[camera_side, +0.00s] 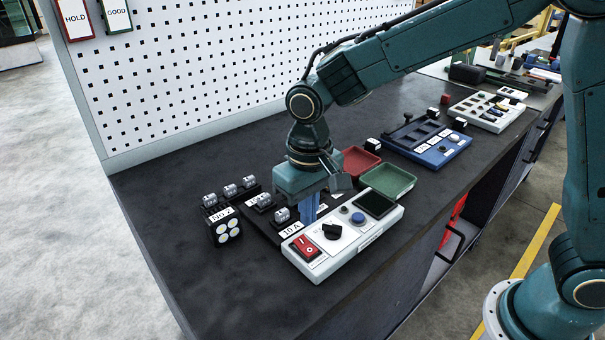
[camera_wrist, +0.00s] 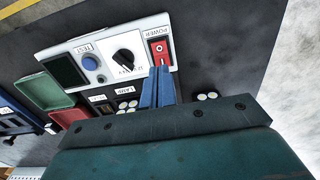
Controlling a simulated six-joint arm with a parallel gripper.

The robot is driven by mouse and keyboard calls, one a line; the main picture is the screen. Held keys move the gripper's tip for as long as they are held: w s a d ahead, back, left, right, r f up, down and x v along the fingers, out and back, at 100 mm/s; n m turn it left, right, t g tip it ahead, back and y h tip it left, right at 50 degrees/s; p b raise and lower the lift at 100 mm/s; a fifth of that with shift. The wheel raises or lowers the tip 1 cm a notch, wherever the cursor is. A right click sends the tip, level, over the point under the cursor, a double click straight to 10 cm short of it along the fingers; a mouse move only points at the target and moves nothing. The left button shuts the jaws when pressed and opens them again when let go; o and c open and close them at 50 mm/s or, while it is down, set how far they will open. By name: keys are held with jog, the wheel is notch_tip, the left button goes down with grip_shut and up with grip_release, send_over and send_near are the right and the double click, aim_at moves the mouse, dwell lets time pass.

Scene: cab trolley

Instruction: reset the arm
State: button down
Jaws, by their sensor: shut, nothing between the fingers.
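My gripper (camera_side: 309,208) is shut and empty, with its blue fingers pointing down just behind the white control panel (camera_side: 345,256). In the wrist view the fingertips (camera_wrist: 160,70) appear close to the red power switch (camera_wrist: 159,49) at the panel's end. I cannot tell whether they touch the panel. The panel also carries a black rotary knob (camera_side: 332,231), a blue test button (camera_side: 358,218) and a dark screen (camera_side: 374,204). My gripper hides part of the bench behind the panel.
A red tray (camera_side: 359,160) and a green tray (camera_side: 388,180) lie to the right. A white pegboard (camera_side: 200,70) rises behind. The bench's near left is bare.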

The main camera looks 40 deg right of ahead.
jog(key=shift+r, duration=0.3)
jog(key=s+d+r+t, duration=0.3)
jog(key=s+d+r, duration=0.4)
jog(key=d+r, duration=0.3)
jog(key=s+d+t, duration=0.1)
jog(key=s+d, duration=0.2)
jog(key=s, duration=0.3)
jog(key=s+d+r+t, duration=0.1)
jog(key=s+d, duration=0.3)
jog(key=s, duration=0.2)
jog(key=shift+s+d+r+t, duration=0.3)
jog(key=shift+s, duration=0.05)
